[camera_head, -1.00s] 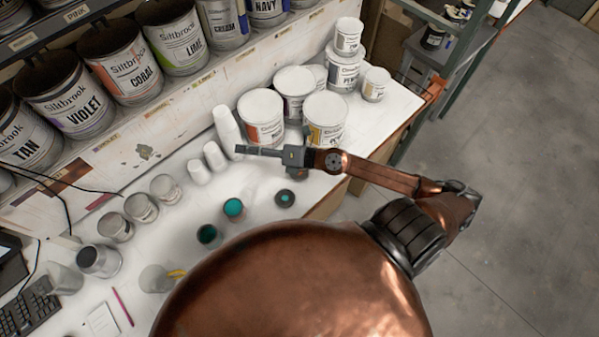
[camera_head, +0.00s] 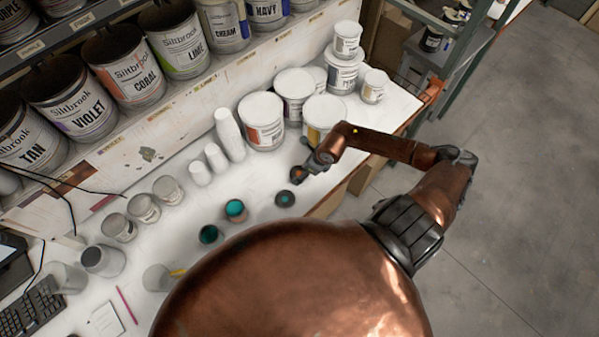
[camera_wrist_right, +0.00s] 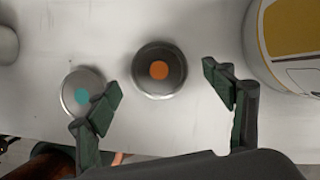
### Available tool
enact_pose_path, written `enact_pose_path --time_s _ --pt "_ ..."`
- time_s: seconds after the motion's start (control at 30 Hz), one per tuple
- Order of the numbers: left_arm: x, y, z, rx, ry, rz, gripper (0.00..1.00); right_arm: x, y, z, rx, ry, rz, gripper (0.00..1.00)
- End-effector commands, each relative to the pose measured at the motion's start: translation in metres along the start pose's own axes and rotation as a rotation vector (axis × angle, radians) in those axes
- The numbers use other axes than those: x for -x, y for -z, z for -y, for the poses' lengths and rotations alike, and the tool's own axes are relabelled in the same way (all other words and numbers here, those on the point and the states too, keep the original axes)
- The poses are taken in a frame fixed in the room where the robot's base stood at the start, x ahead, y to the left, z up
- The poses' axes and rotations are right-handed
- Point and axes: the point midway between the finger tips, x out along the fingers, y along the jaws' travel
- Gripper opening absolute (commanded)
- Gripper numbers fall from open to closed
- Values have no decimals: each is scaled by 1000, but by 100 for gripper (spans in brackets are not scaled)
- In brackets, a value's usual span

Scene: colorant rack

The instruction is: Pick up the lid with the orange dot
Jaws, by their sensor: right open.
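The lid with the orange dot (camera_wrist_right: 159,70) is a round, dark grey metal disc lying flat on the white bench. In the wrist view it lies ahead of and between the open fingers of my right gripper (camera_wrist_right: 162,86), with no finger touching it. In the head view the lid (camera_head: 297,174) shows just below my right gripper (camera_head: 308,168), partly covered by it. A second lid with a teal dot (camera_wrist_right: 83,92) lies beside it, partly behind the left finger; it also shows in the head view (camera_head: 285,199). My left gripper is out of view.
White tubs, one with a yellow label (camera_head: 322,112), stand close behind the gripper; its side (camera_wrist_right: 290,50) shows at the wrist view's right. The bench's right edge is near.

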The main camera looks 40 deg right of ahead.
Motion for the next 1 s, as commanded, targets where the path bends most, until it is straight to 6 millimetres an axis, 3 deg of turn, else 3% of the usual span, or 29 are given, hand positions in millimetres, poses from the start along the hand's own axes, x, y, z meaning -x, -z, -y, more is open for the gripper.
enact_pose_path --time_s 0.2,0.43,0.83,1.0 --pt "8 1 0 0 0 0 24 -22 -1 -1 -1 -1 1 75" --pt "7 1 1 0 0 0 24 -24 0 -1 0 -1 1 75" --pt "7 0 1 0 0 0 24 -23 0 -1 0 -1 1 48" --pt "7 0 1 0 0 1 24 -23 0 -1 0 -1 1 46"
